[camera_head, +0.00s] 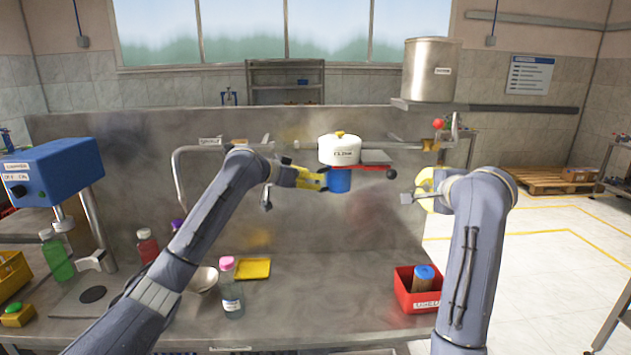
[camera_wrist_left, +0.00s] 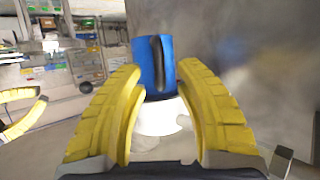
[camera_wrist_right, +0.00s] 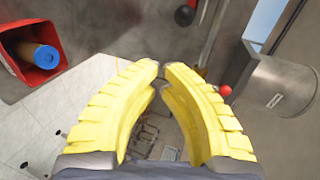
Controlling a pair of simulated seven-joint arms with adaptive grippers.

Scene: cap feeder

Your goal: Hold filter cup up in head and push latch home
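The white filter head (camera_head: 339,152) with a yellow top is fixed at the back panel. The blue filter cup (camera_head: 340,181) is upright directly under it; whether it is fully seated is hidden. My left gripper (camera_head: 322,180) reaches it from the left, and its fingertips lie against both sides of the cup (camera_wrist_left: 153,62) in the left wrist view. The red latch (camera_head: 362,168) sticks out rightward below the head, ending in a black knob (camera_head: 391,174). My right gripper (camera_head: 424,190) is right of the knob, apart from it. Its fingertips meet in the right wrist view (camera_wrist_right: 161,66), with nothing between them.
A metal canister (camera_head: 431,70) stands on a shelf above my right gripper. A pipe (camera_head: 177,170) runs left of the head. The central bench is clear.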

